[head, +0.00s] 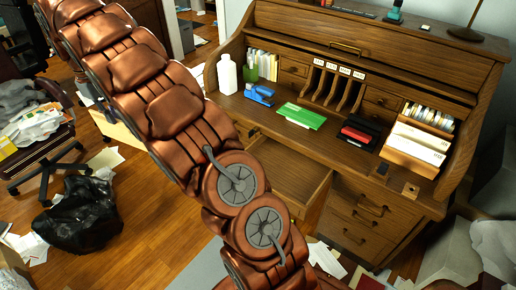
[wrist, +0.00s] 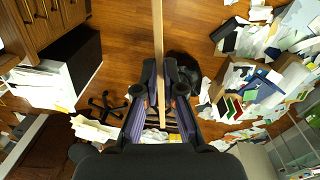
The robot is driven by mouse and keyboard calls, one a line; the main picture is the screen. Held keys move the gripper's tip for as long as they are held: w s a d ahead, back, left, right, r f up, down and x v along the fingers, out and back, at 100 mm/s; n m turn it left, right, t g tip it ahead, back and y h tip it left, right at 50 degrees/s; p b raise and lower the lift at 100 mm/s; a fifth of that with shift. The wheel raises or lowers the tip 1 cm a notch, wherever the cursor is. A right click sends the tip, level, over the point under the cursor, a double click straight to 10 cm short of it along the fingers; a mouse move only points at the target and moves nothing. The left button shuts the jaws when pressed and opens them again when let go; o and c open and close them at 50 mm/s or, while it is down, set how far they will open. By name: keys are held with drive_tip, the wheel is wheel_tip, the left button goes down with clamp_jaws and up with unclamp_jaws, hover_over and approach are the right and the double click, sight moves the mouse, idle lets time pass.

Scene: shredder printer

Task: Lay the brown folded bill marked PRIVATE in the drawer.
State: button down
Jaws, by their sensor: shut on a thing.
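My gripper (wrist: 160,66) shows in the wrist view, its two dark fingers shut on a thin tan-brown strip. This strip looks like the brown folded bill (wrist: 158,28) seen edge-on, standing up between the fingertips. Its PRIVATE mark cannot be seen from this angle. In the head view my gripper and the bill are out of sight, and my copper arm runs down to the bottom edge. The open drawer (head: 318,196) sticks out from the front of the wooden roll-top desk. The part of its floor that shows is bare, and my arm hides some of its left side.
The desk top (head: 325,135) holds a green packet (head: 301,116), a blue stapler (head: 259,94), a red and black item (head: 360,131) and a rack of white envelopes (head: 417,141). A black bag (head: 78,215) and loose papers lie on the floor at left. An office chair stands far left.

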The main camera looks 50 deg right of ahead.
drive_tip(key=s+d+f+m+h+b, duration=0.15)
drive_tip(key=s+d+f+b, duration=0.25)
drive_tip(key=d+f+b, duration=0.55)
drive_tip(key=s+d+f+h+b, duration=0.25)
drive_tip(key=d+f, duration=0.45)
drive_tip(key=d, duration=0.7)
drive_tip(key=s+d+f+h+b, duration=0.1)
drive_tip(key=s+d+f+b, duration=0.2)
drive_tip(key=s+d, duration=0.3)
drive_tip(key=s+d+f+m+h+b, duration=0.1)
drive_tip(key=s+d+f+b, duration=0.2)
drive_tip(key=s+d, duration=0.3)
drive_tip(key=s+d+f+h+b, duration=0.1)
drive_tip(key=s+d+f+b, duration=0.2)
drive_tip(key=s+d, duration=0.3)
drive_tip(key=shift+s+f+b, duration=0.4)
drive_tip(key=shift+s, duration=0.55)
drive_tip(key=shift+s+r+p, duration=0.15)
drive_tip(key=shift+r+p, duration=0.05)
drive_tip(key=shift+p, duration=0.7)
drive_tip(key=d+f+b, duration=0.1)
drive_tip(key=d+f, duration=0.2)
drive_tip(key=f, duration=0.6)
drive_tip(key=shift+f+b, duration=0.2)
drive_tip(key=shift+b, duration=0.15)
